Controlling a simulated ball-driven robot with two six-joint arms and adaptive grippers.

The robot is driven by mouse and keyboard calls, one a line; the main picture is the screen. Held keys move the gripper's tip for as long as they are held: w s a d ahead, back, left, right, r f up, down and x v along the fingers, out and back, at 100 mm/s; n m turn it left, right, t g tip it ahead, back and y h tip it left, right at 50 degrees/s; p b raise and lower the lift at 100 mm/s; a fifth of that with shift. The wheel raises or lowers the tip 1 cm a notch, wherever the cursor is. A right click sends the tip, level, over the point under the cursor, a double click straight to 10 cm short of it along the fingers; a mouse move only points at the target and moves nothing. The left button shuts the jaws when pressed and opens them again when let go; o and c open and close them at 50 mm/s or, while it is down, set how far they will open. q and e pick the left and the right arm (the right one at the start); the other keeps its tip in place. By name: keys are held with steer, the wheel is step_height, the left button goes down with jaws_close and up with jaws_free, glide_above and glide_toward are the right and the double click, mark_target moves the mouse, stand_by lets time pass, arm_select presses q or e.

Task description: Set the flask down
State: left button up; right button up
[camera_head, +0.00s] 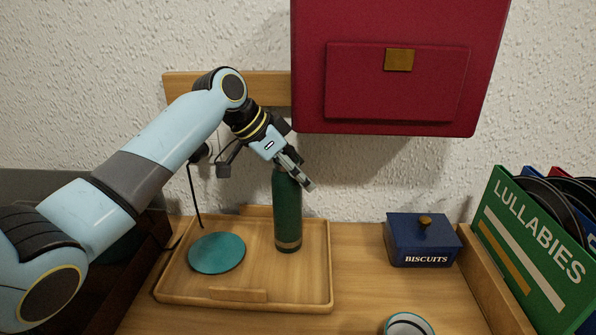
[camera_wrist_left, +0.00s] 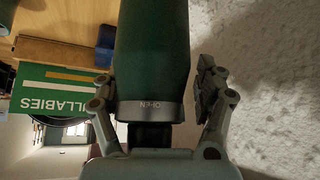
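The dark green flask (camera_head: 288,212) is upright over the right half of the wooden tray (camera_head: 318,285), and its base appears to rest on the tray floor. A round teal mat (camera_head: 217,253) lies in the tray to the left of the flask, apart from it. My left gripper (camera_head: 298,175) is at the flask's top. In the left wrist view the flask (camera_wrist_left: 153,50) with its silver band and black cap is between the fingers. A gap shows between the right-hand finger and the flask; the left-hand finger is close to its side. My right gripper is out of view.
A large red case (camera_head: 400,95) hangs on the wall just right of my left gripper. A blue biscuits box (camera_head: 422,240) stands right of the tray. A green LULLABIES sleeve (camera_head: 530,250) and records are far right. A cup (camera_head: 408,325) is at the front edge.

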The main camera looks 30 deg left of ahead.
arm_select(q)
steer(key=v, duration=1.2)
stand_by(0.5)
